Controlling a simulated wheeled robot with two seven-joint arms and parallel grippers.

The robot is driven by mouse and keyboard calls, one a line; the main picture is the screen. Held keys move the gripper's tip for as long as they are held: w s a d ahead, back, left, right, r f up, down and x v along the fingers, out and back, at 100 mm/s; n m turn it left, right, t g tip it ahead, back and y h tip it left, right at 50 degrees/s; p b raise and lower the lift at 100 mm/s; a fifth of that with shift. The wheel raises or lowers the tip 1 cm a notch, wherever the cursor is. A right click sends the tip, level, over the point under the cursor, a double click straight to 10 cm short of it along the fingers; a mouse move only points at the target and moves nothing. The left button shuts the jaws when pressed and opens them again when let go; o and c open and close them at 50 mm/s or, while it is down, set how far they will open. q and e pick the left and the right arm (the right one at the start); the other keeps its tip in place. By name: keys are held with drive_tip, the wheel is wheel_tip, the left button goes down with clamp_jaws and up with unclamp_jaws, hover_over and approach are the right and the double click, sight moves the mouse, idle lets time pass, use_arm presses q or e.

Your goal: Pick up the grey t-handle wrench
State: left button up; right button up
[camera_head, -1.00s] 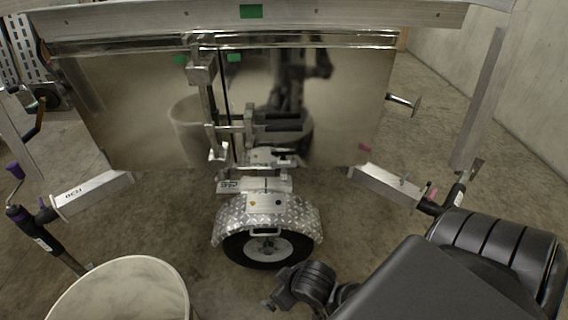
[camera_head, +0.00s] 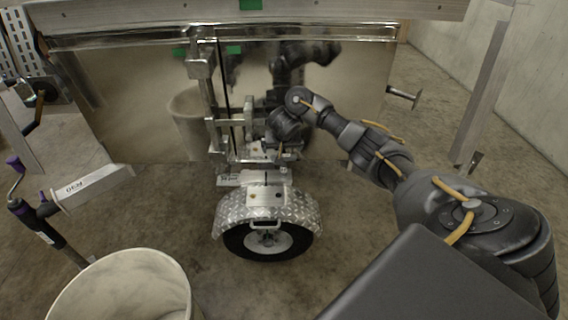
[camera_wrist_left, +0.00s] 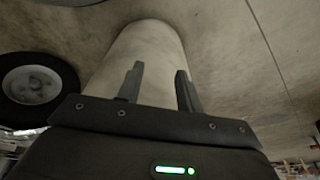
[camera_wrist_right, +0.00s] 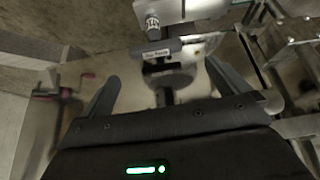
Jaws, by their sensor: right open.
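My right arm reaches across the head view to the trailer's middle, with the right gripper (camera_head: 272,140) partly hidden by its own wrist at the upright hardware. In the right wrist view the right gripper (camera_wrist_right: 163,74) has its fingers wide apart. A grey labelled bar with a short cylinder (camera_wrist_right: 155,50) lies ahead, between the fingertips in the picture; I cannot tell whether it is the grey t-handle wrench. A metal T-shaped handle (camera_head: 403,96) sticks out at the panel's right side, apart from the gripper. My left gripper (camera_wrist_left: 160,78) is open and empty, facing a pale bin.
The pale bin (camera_head: 125,290) stands at the lower left. A wheel with a diamond-plate fender (camera_head: 262,212) sits below the hardware. A shiny panel (camera_head: 120,95) backs it. Purple-handled cranks (camera_head: 18,165) stand at the left. Concrete floor is clear at front centre.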

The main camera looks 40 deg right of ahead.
sight(284, 155)
use_arm(q)
drive_tip(key=shift+r+t+b, duration=0.5)
drive_tip(key=shift+r+b, duration=1.45)
drive_tip(key=shift+r, duration=1.65)
use_arm(e)
drive_tip(key=x, duration=0.3)
drive_tip(key=b+x, duration=0.1)
drive_tip(key=x, duration=0.2)
drive_tip(key=d+b+x, duration=0.1)
drive_tip(key=x, duration=0.3)
drive_tip(key=shift+d+r, duration=0.15)
drive_tip(key=shift+b, duration=0.3)
use_arm(q)
drive_tip(key=w+d+r+m+t+h, duration=0.1)
drive_tip(key=w+d+r+t+h, duration=0.1)
drive_tip(key=w+d+r+t, duration=0.3)
drive_tip(key=shift+w+d+m+t+h, duration=0.3)
drive_tip(key=shift+w+d+t, duration=0.1)
drive_tip(key=shift+w, duration=0.65)
use_arm(e)
drive_tip(key=shift+c, duration=0.3)
use_arm(q)
drive_tip(key=shift+a, duration=0.1)
use_arm(e)
drive_tip(key=c, duration=1)
